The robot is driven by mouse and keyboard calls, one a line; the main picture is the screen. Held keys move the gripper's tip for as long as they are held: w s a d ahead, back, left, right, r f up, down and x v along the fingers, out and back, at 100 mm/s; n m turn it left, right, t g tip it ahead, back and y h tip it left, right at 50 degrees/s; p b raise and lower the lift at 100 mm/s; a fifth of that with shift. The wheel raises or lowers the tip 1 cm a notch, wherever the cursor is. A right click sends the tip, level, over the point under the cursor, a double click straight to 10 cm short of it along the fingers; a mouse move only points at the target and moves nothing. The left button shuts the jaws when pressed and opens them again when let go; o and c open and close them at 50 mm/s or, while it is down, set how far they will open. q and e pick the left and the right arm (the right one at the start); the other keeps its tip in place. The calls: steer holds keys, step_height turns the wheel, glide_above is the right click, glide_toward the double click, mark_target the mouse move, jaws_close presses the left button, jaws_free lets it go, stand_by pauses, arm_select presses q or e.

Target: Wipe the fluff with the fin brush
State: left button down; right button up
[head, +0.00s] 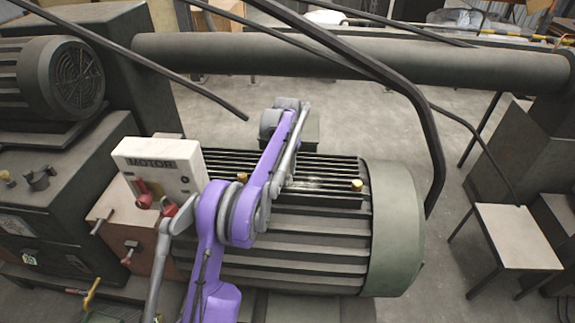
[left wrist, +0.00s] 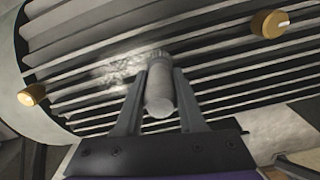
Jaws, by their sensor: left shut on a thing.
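The large finned motor (head: 300,255) lies across the middle of the head view. Pale fluff (head: 305,184) lies between its upper fins, and it also shows in the left wrist view (left wrist: 118,70), left of the brush. My left arm reaches over the motor; its fingers are not clear in the head view. In the left wrist view my left gripper (left wrist: 158,75) is shut on the grey cylindrical fin brush (left wrist: 160,92). The brush points toward the fins close to the fluff. I cannot tell whether its tip touches them. My right gripper is not in view.
Brass-coloured knobs (head: 357,184) stick up from the fins. A white box marked MOTOR (head: 160,165) with red handles stands left of them. A thick pipe (head: 350,60) and dark bent bars (head: 430,130) cross behind and right. A stool (head: 515,237) stands at right.

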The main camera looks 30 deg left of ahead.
arm_select(q)
steer(key=shift+s+d+f, duration=0.15)
steer(key=shift+s+d, duration=0.05)
steer(key=shift+s, duration=0.05)
steer(key=shift+s+d+b, duration=0.35)
steer(key=shift+s+b, duration=0.05)
steer(key=shift+s, duration=0.35)
steer(key=shift+s+d+b, duration=0.3)
steer(key=shift+s+b, duration=0.1)
steer(key=shift+s, duration=0.3)
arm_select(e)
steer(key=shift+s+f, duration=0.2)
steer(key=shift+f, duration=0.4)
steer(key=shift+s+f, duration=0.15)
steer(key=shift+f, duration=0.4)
arm_select(q)
steer(key=shift+w, duration=0.1)
steer(key=shift+r, duration=0.2)
step_height(320, 180, up, 6)
steer(key=p, duration=0.2)
steer(key=shift+f+p, duration=0.1)
steer(key=shift+p, duration=0.25)
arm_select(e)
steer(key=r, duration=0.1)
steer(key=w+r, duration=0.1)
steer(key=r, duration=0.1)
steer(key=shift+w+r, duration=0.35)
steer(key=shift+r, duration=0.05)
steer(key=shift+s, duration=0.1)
